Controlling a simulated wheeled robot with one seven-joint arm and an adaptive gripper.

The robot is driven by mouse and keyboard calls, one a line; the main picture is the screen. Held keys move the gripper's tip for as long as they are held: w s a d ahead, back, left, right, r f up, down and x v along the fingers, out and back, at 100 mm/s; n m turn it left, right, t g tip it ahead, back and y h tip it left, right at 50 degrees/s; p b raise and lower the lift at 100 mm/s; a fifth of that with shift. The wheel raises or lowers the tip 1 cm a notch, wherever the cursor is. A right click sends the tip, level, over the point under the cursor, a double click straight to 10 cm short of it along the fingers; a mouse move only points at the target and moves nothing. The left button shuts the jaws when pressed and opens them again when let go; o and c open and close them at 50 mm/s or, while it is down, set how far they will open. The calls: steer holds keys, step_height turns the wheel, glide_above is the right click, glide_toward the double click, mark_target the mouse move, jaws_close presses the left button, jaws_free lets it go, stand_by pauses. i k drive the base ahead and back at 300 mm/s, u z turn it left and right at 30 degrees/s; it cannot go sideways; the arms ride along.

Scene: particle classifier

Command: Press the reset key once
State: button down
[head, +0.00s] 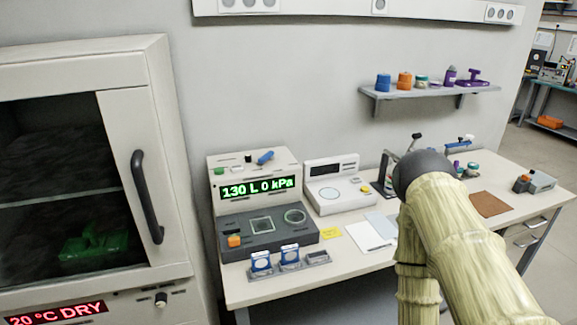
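The instrument (258,205) stands at the left end of the bench. Its green display (258,188) reads "130 L 0 kPa". Its dark lower deck carries an orange key (234,240) at the left front, a square recess (261,225) and a round green-ringed port (295,216). I cannot read any label saying which key is the reset key. Small green, black and blue parts sit on its top. My arm reaches in from the lower right, with its dark joint over the bench. My gripper does not show in the head view.
A white balance-like device (337,184) stands right of the instrument. Two blue-and-white pieces sit in a grey holder (290,265) in front of it. A yellow note (331,232) and white papers (370,237) lie nearby. A large cabinet (152,90) stands left; a shelf (430,93) hangs above.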

mark_target(236, 168)
steer(key=z, duration=1.8)
steer(key=k, duration=1.3)
steer(key=u, duration=1.65)
steer(key=i, duration=1.1)
